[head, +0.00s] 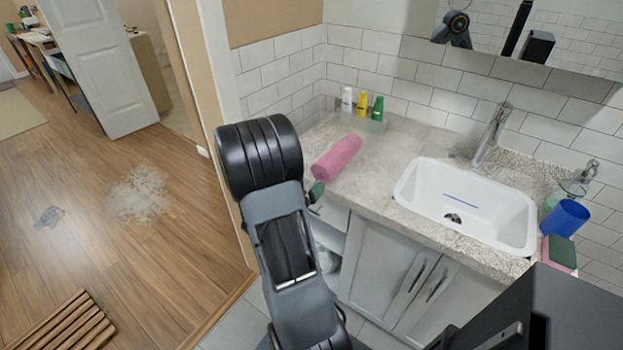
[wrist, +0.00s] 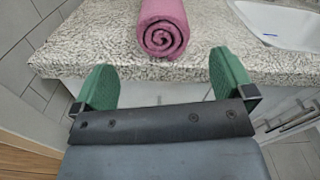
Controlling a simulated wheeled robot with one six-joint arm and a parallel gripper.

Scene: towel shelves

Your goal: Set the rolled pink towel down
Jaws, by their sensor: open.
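The rolled pink towel (head: 337,157) lies on its side on the speckled stone counter (head: 385,180), left of the sink. In the wrist view the towel (wrist: 162,30) shows its spiral end at the counter's front edge, ahead of my gripper and apart from it. My gripper (wrist: 160,85) is open, with its two green fingers spread wide and nothing between them. In the head view most of the gripper is hidden behind my arm; one green fingertip (head: 316,192) shows by the counter's front edge.
A white sink (head: 465,205) with a tap (head: 491,135) is right of the towel. Several small bottles (head: 362,103) stand behind it by the wall. A blue cup (head: 566,218) and a sponge (head: 559,252) sit at the far right. Cabinet doors (head: 400,290) are below.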

